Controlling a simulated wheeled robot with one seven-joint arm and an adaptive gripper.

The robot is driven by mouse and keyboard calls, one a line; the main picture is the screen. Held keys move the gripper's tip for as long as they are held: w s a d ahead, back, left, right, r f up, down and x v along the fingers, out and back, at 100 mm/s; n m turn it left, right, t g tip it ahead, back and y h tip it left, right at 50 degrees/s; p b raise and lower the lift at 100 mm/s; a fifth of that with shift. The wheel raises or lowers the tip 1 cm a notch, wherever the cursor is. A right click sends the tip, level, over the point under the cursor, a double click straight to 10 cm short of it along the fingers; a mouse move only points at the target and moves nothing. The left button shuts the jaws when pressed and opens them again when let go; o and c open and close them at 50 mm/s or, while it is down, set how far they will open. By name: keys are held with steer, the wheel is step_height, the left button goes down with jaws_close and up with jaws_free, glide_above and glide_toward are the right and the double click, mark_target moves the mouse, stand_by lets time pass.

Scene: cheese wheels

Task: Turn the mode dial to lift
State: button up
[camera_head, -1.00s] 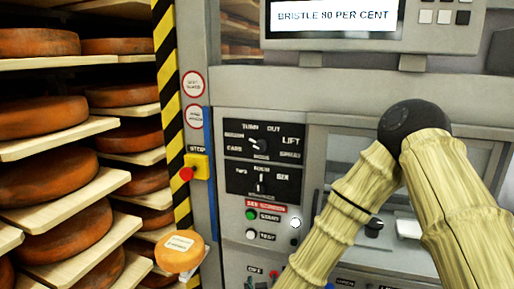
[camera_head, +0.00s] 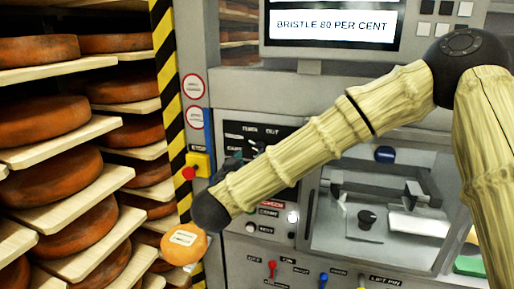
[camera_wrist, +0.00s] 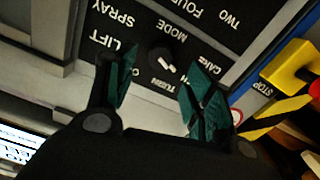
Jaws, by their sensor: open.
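The mode dial (camera_wrist: 162,60) is a black round knob with a white pointer mark on a black panel in the wrist view. The mark points between the words TURN and CARE; LIFT (camera_wrist: 113,48) is on the other side. My gripper (camera_wrist: 160,82) is open, with one dark green finger on each side of the dial in the picture. I cannot tell whether the fingers touch it or how far off they are. In the head view the dial panel (camera_head: 232,128) is partly covered by my arm, and the gripper is mostly hidden behind my wrist.
A yellow stop box with a red button (camera_head: 188,172) stands left of the panel. Shelves of cheese wheels (camera_head: 52,118) fill the left. An orange cheese with a label (camera_head: 184,244) is below my wrist. A screen (camera_head: 333,27) reads BRISTLE 80 PER CENT. Coloured levers (camera_head: 272,268) stand below.

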mark_target(258, 151)
steer(key=shift+p+x, duration=1.15)
steer(key=shift+x, duration=1.95)
steer(key=c, duration=1)
